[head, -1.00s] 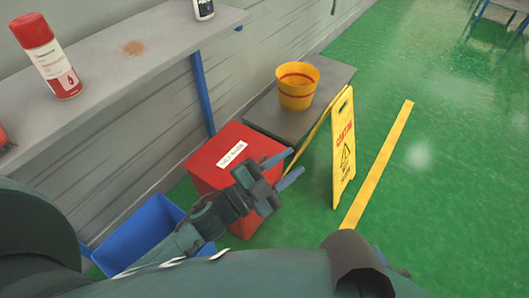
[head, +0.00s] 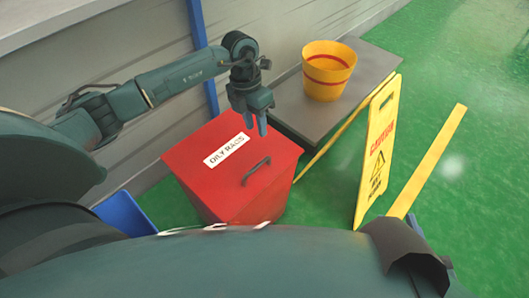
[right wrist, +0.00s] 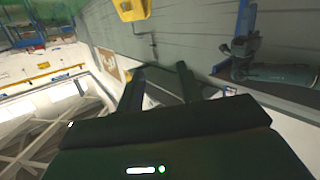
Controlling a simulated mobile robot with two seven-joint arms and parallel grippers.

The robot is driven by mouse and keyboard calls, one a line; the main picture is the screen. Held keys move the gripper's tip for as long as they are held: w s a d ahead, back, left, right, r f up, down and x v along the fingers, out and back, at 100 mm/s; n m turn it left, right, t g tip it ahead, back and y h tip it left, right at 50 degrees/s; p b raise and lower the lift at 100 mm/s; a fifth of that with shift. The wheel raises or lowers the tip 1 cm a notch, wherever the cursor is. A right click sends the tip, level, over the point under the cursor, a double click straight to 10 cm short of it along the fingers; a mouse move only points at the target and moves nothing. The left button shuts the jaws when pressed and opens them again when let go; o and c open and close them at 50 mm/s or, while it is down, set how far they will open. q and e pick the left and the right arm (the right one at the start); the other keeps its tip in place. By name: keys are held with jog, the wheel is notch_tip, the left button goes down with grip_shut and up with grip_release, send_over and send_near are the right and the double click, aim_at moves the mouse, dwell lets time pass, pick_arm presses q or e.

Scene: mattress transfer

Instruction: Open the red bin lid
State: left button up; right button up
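The red bin (head: 232,170) stands on the floor in the middle of the head view. Its lid is shut and carries a white "OILY RAGS" label (head: 226,150) and a dark handle (head: 256,171) near the front edge. My left gripper (head: 256,124) is above the back part of the lid, fingers pointing down, behind the handle from my side. Its fingers look apart with nothing between them. My right gripper shows only in the right wrist view (right wrist: 159,82); its fingers are apart and empty, away from the bin.
A yellow bucket (head: 328,70) stands on a low grey bench (head: 371,72) behind the bin. A yellow caution sign (head: 377,155) stands close to the bin's right. A blue bin (head: 124,213) is partly hidden at left. Green floor lies open at right.

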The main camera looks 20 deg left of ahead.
pick_arm(q)
jog(key=f, duration=0.3)
jog(key=d+f+b, duration=0.1)
jog(key=f, duration=0.2)
jog(key=d+f+b, duration=0.1)
jog(key=f, duration=0.3)
jog(key=shift+s, duration=0.35)
jog(key=shift+d+f+b, duration=0.1)
jog(key=shift+f+b, duration=0.25)
jog(key=shift+f, duration=0.1)
pick_arm(e)
jog(key=shift+a+r+n+t+y, duration=0.1)
jog(key=shift+a+n+t+y, duration=0.55)
jog(key=shift+t+y, duration=0.3)
pick_arm(q)
jog(key=shift+c, duration=0.4)
pick_arm(e)
jog(key=shift+d, duration=0.1)
pick_arm(q)
grip_shut()
